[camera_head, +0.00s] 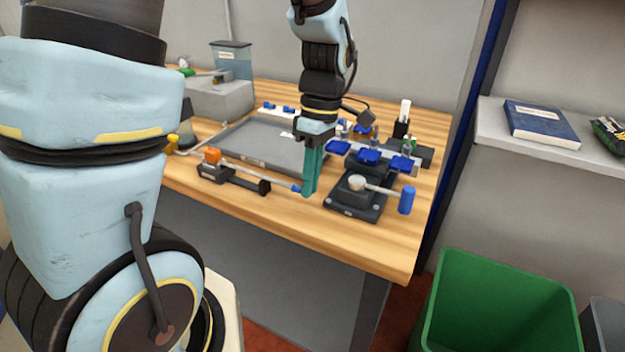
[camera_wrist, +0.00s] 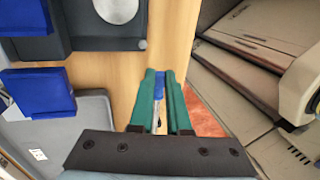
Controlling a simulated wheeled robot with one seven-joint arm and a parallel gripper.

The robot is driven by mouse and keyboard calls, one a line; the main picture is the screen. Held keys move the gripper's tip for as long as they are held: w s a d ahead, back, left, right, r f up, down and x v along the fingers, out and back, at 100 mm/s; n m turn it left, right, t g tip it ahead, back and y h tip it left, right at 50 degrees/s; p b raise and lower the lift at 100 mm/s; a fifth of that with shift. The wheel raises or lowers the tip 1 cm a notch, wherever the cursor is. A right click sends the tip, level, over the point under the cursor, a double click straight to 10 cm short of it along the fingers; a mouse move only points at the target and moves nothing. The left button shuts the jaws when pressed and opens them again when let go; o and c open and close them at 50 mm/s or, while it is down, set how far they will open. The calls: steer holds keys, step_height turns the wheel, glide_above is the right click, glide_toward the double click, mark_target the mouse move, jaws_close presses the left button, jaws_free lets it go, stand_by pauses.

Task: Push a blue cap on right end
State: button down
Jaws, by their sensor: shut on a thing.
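A pale tube (camera_head: 250,172) lies in a black holder (camera_head: 236,181) near the table's front edge, with an orange piece (camera_head: 212,155) at its left end. A blue cap (camera_head: 296,188) shows at the tube's right end, beside my gripper (camera_head: 309,191). My gripper points down with its teal fingers close together. In the wrist view the fingers (camera_wrist: 163,76) are shut on the blue cap (camera_wrist: 159,84), which shows as a narrow strip between them. The fingers partly hide the cap, so I cannot tell how far it sits on the tube.
To the right is a black press-like device (camera_head: 352,203) with a round pale knob and blue handle (camera_head: 407,200). Blue blocks (camera_head: 368,156) stand behind it. A grey tray (camera_head: 262,143) lies behind the holder. A green bin (camera_head: 500,310) stands below, right of the table.

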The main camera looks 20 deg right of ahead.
steer(key=shift+w+a, duration=0.5)
steer(key=shift+a, duration=0.05)
stand_by(0.4)
steer(key=shift+c, duration=2.4)
jaws_free()
step_height(320, 180, up, 7)
steer(key=p, duration=0.7)
steer(key=w+a+r+m+t+h, duration=0.1)
steer(key=w+a+m, duration=0.1)
steer(key=a+m, duration=0.3)
steer(key=w+a+r+m+t+h, duration=0.1)
steer(key=a+m, duration=0.4)
steer(key=a, duration=0.9)
steer(key=shift+w+m+t, duration=0.3)
steer(key=shift+w+t, duration=0.25)
steer(key=shift+t, duration=0.25)
